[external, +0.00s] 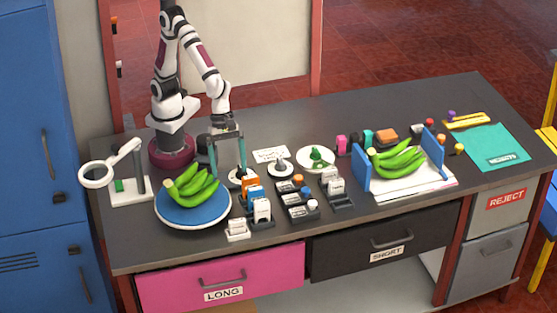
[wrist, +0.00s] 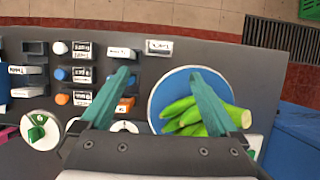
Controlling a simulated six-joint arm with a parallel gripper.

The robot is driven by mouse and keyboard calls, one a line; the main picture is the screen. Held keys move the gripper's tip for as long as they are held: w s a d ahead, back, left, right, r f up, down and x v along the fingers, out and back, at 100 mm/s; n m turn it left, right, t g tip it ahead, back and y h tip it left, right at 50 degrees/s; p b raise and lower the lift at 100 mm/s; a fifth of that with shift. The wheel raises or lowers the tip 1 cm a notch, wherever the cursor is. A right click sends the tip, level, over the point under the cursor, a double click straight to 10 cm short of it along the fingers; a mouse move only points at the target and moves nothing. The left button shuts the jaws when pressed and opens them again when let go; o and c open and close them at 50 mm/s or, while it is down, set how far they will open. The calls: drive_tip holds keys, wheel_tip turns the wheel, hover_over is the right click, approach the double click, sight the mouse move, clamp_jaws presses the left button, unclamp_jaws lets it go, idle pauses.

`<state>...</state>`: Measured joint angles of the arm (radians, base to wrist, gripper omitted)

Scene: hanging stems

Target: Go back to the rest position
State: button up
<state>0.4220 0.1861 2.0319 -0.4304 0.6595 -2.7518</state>
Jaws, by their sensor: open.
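My gripper (external: 227,152) hangs from my arm over the left part of the dark bench, with its teal fingers pointing down. In the wrist view the two fingers of my gripper (wrist: 160,80) are wide apart with nothing between them. A green banana bunch (external: 193,185) lies on the round blue plate (external: 190,216), just left of my gripper in the external view. In the wrist view the bunch (wrist: 200,115) shows partly behind the right finger. A second green banana bunch (external: 397,158) lies between two blue uprights on the right side of the bench.
Small labelled blocks (external: 261,210) and holders stand in front of my gripper. A magnifier stand (external: 130,190) is at the left edge. A white dial (external: 316,157) sits mid-bench. A teal sheet (external: 497,147) lies at the right. Pink (external: 220,280) and black (external: 385,242) drawers are shut below.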

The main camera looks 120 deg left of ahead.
drive_tip(key=s+a+r+m+g+y, duration=0.2)
drive_tip(key=s+a+m+y, duration=0.3)
drive_tip(key=s+a+m, duration=1.8)
drive_tip(key=m+g, duration=0.1)
drive_tip(key=m, duration=0.8)
drive_tip(key=shift+m, duration=0.3)
drive_tip(key=shift+s, duration=0.1)
